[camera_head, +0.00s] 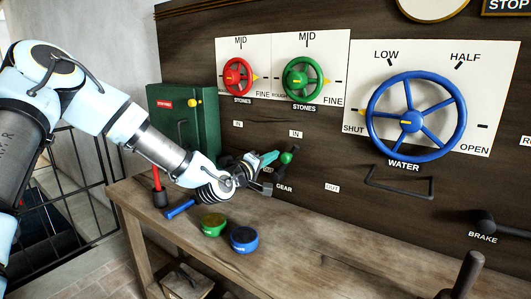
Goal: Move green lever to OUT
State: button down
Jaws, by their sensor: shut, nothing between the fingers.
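The green lever (287,158) has a green ball knob and is mounted on the dark wooden panel beside the GEAR label. An IN label (296,134) is above it and an OUT label (332,188) is to its lower right. The knob is nearer to the IN label. My gripper (268,159) is shut and empty just left of the knob, its teal fingers pointing toward it. I cannot tell whether the fingertips touch the knob. The gripper hides part of the panel around the lever's base.
Below on the wooden bench (330,262) are a green-topped tin (213,224), a blue-topped tin (244,239) and a blue-handled item (180,208). A green cabinet (185,125) stands behind my arm. The blue WATER wheel (415,118) and a metal bracket (398,188) are on the right.

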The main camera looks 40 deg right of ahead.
jog(key=shift+s+f, duration=0.1)
dwell(0.3)
jog(key=shift+s+d+m+b, duration=0.1)
jog(key=shift+s+m+b, duration=0.15)
jog(key=shift+m+b, duration=0.25)
jog(key=shift+s+f+b, duration=0.15)
jog(key=shift+s+b, duration=0.1)
jog(key=shift+b, duration=0.15)
jog(key=shift+s+d+f+m+b, duration=0.2)
jog(key=shift+s+f+m+b, duration=0.3)
jog(key=shift+m+b, duration=0.45)
jog(key=s+d+f+m+b, duration=0.1)
jog(key=s+f+m+b, duration=0.4)
jog(key=b, duration=1)
jog(key=shift+d+f+m, duration=0.15)
jog(key=shift+f+m, duration=0.4)
jog(key=shift+m, duration=1)
